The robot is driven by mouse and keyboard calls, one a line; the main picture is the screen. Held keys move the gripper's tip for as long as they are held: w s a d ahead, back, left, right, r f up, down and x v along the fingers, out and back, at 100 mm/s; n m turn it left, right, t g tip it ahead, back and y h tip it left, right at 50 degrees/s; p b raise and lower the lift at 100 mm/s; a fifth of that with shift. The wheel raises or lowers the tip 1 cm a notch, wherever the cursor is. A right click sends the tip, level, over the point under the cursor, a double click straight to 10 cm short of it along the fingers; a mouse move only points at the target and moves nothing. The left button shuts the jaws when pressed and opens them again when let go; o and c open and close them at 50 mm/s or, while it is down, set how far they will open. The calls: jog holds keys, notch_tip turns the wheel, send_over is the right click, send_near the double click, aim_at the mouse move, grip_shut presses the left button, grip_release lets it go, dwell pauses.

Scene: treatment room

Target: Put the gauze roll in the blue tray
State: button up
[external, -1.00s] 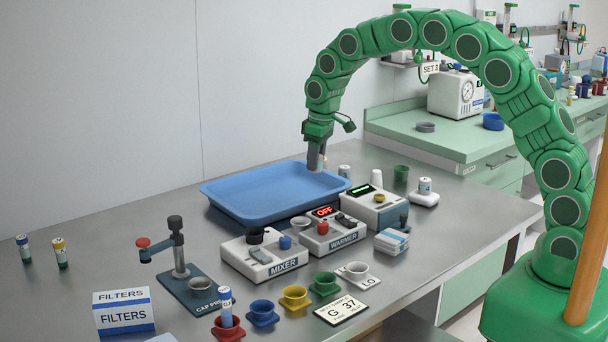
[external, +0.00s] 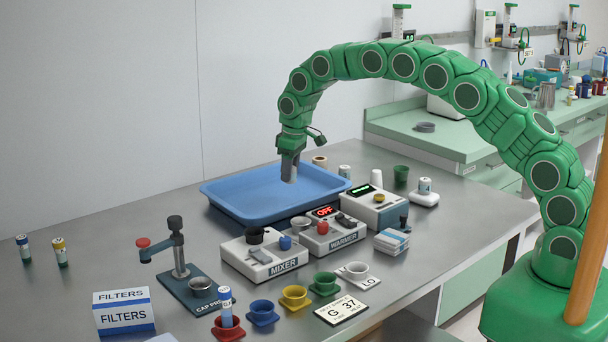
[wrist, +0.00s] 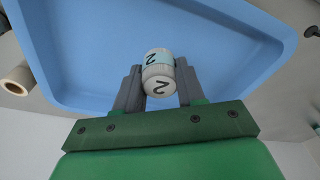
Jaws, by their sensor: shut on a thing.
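My gripper (external: 289,178) is above the blue tray (external: 240,210), with its fingers pointing down. In the wrist view my gripper (wrist: 158,95) is shut on a small white jar (wrist: 158,72) with a pale blue band and the figure 2 on it. The jar is over the blue tray (wrist: 90,102) there; the fingers hide it in the external view. A cream roll with a tan core, which looks like the gauze roll (external: 319,160), stands on the table behind the tray. It also shows at the left edge of the wrist view (wrist: 17,78), outside the tray.
Another white jar (external: 344,172) stands behind the tray's right end. The mixer (external: 264,256), warmer (external: 325,236) and a display box (external: 372,208) line the tray's front. A green cup (external: 401,174) is to the right.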

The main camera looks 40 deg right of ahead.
aim_at(281, 201)
jog(key=shift+w+a+f, duration=0.15)
jog(key=shift+w+f, duration=0.55)
jog(key=shift+f, duration=0.2)
jog(key=shift+w+a+f, duration=0.15)
jog(key=shift+w+f, duration=0.55)
jog(key=shift+f, duration=1.75)
jog(key=shift+f, duration=0.15)
jog(key=o, duration=1)
jog(key=shift+w+r, duration=0.1)
jog(key=shift+r, duration=0.1)
